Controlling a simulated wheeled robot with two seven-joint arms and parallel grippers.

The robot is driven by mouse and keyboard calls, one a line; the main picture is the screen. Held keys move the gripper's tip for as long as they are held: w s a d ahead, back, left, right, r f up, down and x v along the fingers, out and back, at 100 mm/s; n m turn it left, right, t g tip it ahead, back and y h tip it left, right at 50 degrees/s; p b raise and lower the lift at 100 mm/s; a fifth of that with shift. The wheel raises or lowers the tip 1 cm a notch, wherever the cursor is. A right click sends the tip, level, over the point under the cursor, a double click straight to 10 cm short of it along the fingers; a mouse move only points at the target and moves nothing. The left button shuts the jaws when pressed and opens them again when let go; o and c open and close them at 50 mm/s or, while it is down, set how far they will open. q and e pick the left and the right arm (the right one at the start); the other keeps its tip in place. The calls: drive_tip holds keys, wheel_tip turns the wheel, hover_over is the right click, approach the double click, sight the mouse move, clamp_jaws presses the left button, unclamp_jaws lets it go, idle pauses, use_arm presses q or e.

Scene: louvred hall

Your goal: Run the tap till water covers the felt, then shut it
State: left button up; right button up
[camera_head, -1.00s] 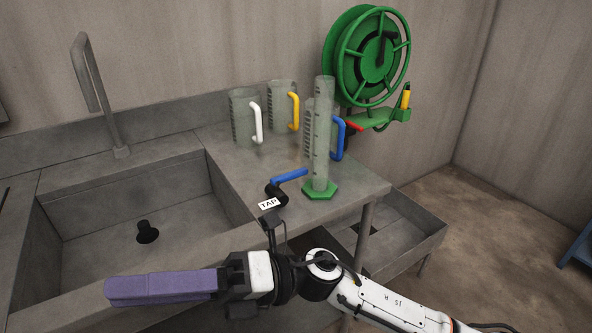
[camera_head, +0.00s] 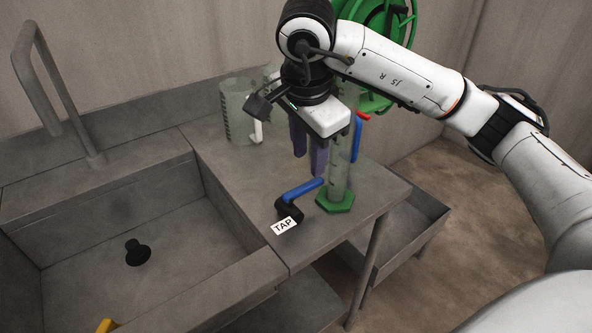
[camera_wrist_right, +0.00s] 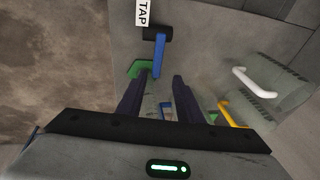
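The tap's blue lever (camera_head: 303,189) sits on a black valve body on the counter, beside a white TAP label (camera_head: 284,226). In the right wrist view the lever (camera_wrist_right: 160,55) is just ahead of the fingertips. The grey spout (camera_head: 58,90) hangs over the sink (camera_head: 80,290), where I see no water flowing and no pool. I cannot make out any felt. My right gripper (camera_head: 308,164) points down above the counter behind the lever, its purple fingers apart and nothing seen gripped; it also shows in the wrist view (camera_wrist_right: 153,80). My left gripper is out of view.
A clear measuring cylinder on a green base (camera_head: 336,203) stands close right of the lever. A clear jug with a white handle (camera_head: 238,110) stands behind. A green hose reel (camera_head: 397,30) is on the wall. A black drain piece (camera_head: 137,252) is on the sink floor.

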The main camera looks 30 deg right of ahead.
sight(311, 183)
drive_tip(key=b+x, duration=0.2)
drive_tip(key=x, duration=0.1)
drive_tip(key=b+x, duration=0.2)
drive_tip(key=x, duration=0.1)
drive_tip(key=b+x, duration=0.3)
drive_tip(key=shift+s+f, duration=0.2)
drive_tip(key=shift+s, duration=0.15)
drive_tip(key=shift+w+f, duration=0.1)
drive_tip(key=shift+f, duration=0.1)
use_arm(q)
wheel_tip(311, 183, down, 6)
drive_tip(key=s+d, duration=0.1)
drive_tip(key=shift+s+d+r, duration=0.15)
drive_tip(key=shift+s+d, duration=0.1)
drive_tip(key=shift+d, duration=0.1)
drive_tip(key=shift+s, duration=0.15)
use_arm(e)
drive_tip(key=shift+c, duration=0.5)
clamp_jaws()
